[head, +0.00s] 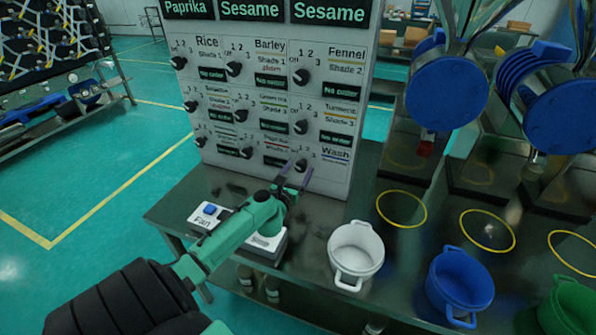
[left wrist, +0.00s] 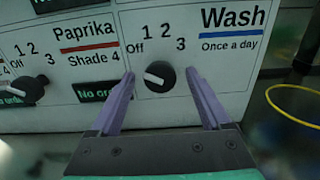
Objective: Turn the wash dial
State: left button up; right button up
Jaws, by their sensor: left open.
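The wash dial (left wrist: 160,77) is a round black knob with a white pointer mark on a pale panel. The mark points left, towards Off; 1, 2 and 3 are printed around it. The Wash label (left wrist: 232,18) is to its right. In the head view the dial (head: 301,165) is at the panel's lower right. My left gripper (left wrist: 159,80) is open, one purple finger on each side of the dial, with gaps showing on both sides. It also shows at the panel in the head view (head: 295,173). My right gripper is not in view.
The paprika dial (left wrist: 16,92) is left of the wash dial. A fan button box (head: 209,214) sits on the metal table below the panel. White (head: 356,252), blue (head: 460,280) and green (head: 568,308) pots stand to the right, near yellow rings on the table.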

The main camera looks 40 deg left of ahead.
pick_arm(q)
jog(key=shift+c, duration=0.6)
jog(key=shift+w, duration=0.1)
grip_shut()
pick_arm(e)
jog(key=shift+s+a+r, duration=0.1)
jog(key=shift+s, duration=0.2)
